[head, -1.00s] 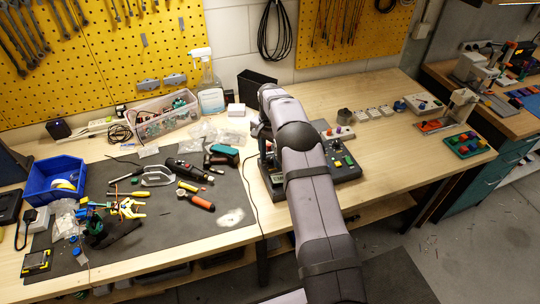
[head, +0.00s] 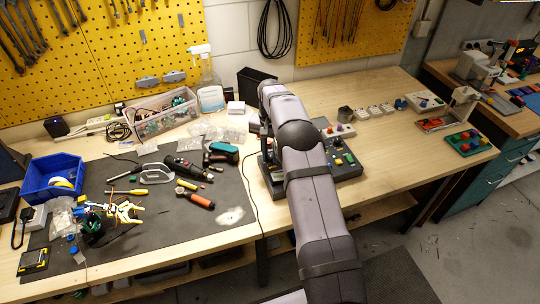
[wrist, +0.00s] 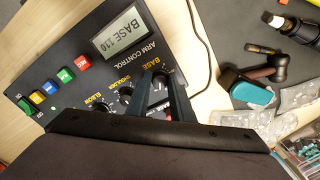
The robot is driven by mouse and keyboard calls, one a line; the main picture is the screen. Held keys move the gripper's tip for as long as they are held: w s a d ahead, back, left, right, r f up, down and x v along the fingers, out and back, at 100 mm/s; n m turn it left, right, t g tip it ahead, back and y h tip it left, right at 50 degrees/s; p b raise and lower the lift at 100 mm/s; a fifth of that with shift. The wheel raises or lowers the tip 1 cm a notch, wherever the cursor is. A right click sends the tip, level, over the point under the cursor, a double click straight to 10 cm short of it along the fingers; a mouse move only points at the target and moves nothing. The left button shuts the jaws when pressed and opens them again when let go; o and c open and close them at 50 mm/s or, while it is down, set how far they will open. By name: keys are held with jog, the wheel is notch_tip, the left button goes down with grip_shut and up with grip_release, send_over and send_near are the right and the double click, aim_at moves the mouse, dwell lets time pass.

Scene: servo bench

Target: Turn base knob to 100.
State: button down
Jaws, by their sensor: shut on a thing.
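The dark arm control panel (wrist: 85,55) fills the left and middle of the wrist view, and its right part shows beside my arm in the head view (head: 348,168). Its display (wrist: 119,33) reads BASE 110. My gripper (wrist: 157,73) is shut on the base knob (wrist: 160,77), just beside the BASE label. The fingers hide most of the knob, and its pointer cannot be made out. The shoulder knob (wrist: 127,96) and elbow knob (wrist: 103,108) sit beside it, the latter partly hidden by my gripper's body. In the head view my arm hides the gripper.
Red, blue, green and yellow buttons (wrist: 66,74) line the panel. A cable (wrist: 200,35) runs along the panel's side. A grey mat (head: 150,225) with tools lies to the left. The wooden bench (head: 400,140) is largely clear right of the panel.

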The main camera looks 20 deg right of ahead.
aim_at(270, 157)
jog(key=shift+n, duration=1.1)
jog(key=c, duration=1.6)
grip_release()
jog(key=shift+o, duration=0.2)
jog(key=shift+r+b, duration=0.1)
jog(key=shift+b, duration=0.2)
notch_tip(270, 157, up, 7)
jog(key=shift+b, duration=1.15)
jog(key=shift+r, duration=0.15)
